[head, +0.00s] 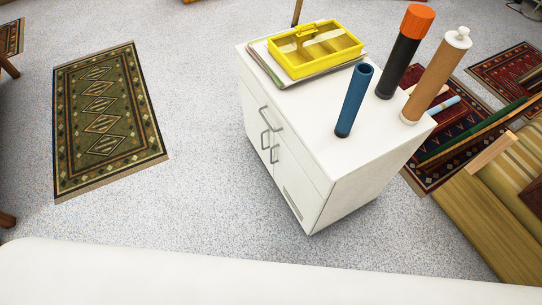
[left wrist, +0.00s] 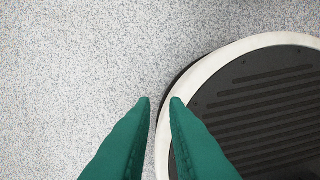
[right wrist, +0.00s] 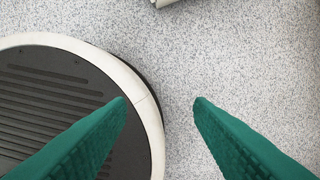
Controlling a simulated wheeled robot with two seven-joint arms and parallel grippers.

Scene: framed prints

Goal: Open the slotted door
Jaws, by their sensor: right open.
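A white cabinet (head: 345,185) stands on the floor right of centre in the head view. Its front faces left and toward me. The slotted door (head: 292,192) is the nearer of two doors below a drawer, with dark slots low on it. It looks shut. Its handle (head: 275,154) is a grey bar beside the other door's handle (head: 265,138). My left gripper (left wrist: 161,100) is empty over the floor and my base, fingertips a narrow gap apart. My right gripper (right wrist: 160,100) is open and empty. Neither gripper shows in the head view.
On the cabinet stand a blue tube (head: 354,100), a black tube with orange cap (head: 405,52), a brown tube (head: 435,77) and a yellow tray (head: 315,62) on papers. A green rug (head: 105,120) lies left. Floor before the doors is clear. A striped couch-like piece (head: 500,190) stands right.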

